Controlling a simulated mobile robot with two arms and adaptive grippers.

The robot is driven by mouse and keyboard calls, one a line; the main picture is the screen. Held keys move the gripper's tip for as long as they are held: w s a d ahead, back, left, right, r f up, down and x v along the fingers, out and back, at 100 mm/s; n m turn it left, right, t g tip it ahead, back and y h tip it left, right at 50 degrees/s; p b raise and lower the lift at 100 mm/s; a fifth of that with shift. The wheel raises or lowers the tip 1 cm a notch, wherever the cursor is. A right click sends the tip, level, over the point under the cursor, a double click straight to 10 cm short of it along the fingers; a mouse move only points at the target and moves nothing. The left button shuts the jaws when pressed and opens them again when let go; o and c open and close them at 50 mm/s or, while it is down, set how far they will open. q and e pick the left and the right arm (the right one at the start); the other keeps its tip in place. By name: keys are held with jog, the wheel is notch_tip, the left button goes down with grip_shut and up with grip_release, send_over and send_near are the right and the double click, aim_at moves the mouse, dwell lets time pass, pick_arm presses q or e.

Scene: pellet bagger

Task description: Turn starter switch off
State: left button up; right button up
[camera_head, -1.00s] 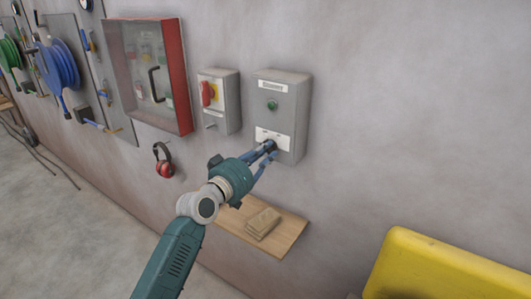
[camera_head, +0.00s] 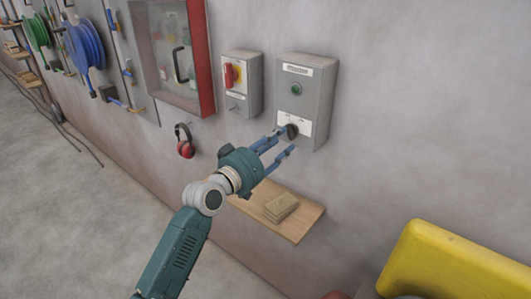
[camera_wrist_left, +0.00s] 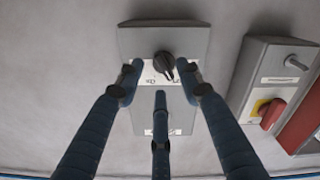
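The starter box (camera_head: 307,95) is a grey wall box with a green button and a white plate. Its black rotary knob (camera_head: 292,131) sits low on the front. In the left wrist view the knob (camera_wrist_left: 163,62) appears upside down, its pale mark pointing to the lower right; the plate's lettering is too small to read surely. My left gripper (camera_head: 282,143) is in front of the box, its blue fingers spread and empty. In the left wrist view its fingertips (camera_wrist_left: 160,80) stand around the knob's area with visible gaps from it. My right gripper is not in view.
A grey box with a red-and-yellow switch (camera_head: 234,75) hangs just left. A wooden shelf (camera_head: 300,227) with a tan block (camera_head: 281,207) is below. Red ear muffs (camera_head: 185,147) and a red-framed cabinet (camera_head: 204,60) are further left. A yellow object (camera_head: 455,262) stands lower right.

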pick_arm(q)
jog(key=v, duration=0.8)
jog(key=shift+s+a, duration=0.1)
